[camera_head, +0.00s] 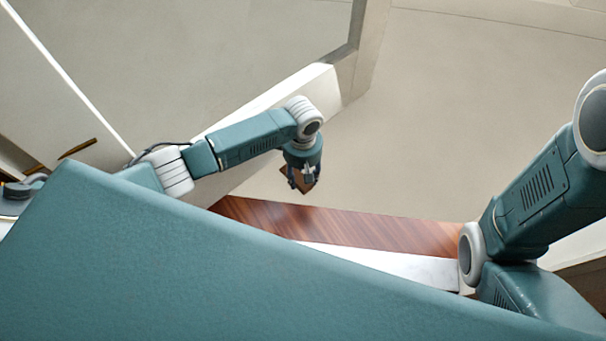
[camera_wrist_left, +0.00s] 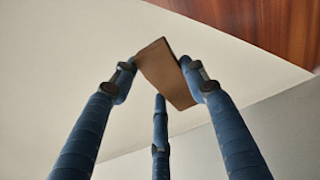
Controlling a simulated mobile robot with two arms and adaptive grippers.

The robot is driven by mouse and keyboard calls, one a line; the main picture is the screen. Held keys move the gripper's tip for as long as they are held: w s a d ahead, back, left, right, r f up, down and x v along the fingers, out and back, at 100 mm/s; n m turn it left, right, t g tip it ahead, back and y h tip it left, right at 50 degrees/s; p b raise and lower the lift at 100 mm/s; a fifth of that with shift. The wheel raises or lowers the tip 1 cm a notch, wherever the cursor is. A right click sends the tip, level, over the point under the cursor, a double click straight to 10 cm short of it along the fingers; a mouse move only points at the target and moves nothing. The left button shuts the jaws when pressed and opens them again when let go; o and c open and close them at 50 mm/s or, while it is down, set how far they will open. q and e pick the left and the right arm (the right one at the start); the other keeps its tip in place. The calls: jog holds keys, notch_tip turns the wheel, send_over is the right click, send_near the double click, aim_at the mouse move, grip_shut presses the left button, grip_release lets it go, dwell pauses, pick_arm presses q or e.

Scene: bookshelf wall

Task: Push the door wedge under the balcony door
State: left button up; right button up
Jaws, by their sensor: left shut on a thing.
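My left gripper (camera_head: 302,178) is shut on a brown wedge (camera_head: 294,184), held near the lower edge of a pale door-like panel (camera_head: 262,182). In the left wrist view the wedge (camera_wrist_left: 166,74) sits between the blue fingers (camera_wrist_left: 160,85) of the left gripper. Its flat brown face shows, and a third finger is below it. I cannot tell whether the wedge touches the floor or the panel. My right arm (camera_head: 535,200) is at the right of the head view; its gripper is not in view.
A dark reddish wood strip (camera_head: 340,225) runs below the left gripper, with a pale strip (camera_head: 390,265) beside it. A pale beige surface (camera_head: 430,130) fills the area behind and right of the gripper. My teal body hides the lower part of the view.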

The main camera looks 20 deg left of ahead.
pick_arm(q)
jog(key=o, duration=1.2)
jog(key=shift+o, duration=0.2)
notch_tip(320, 180, up, 12)
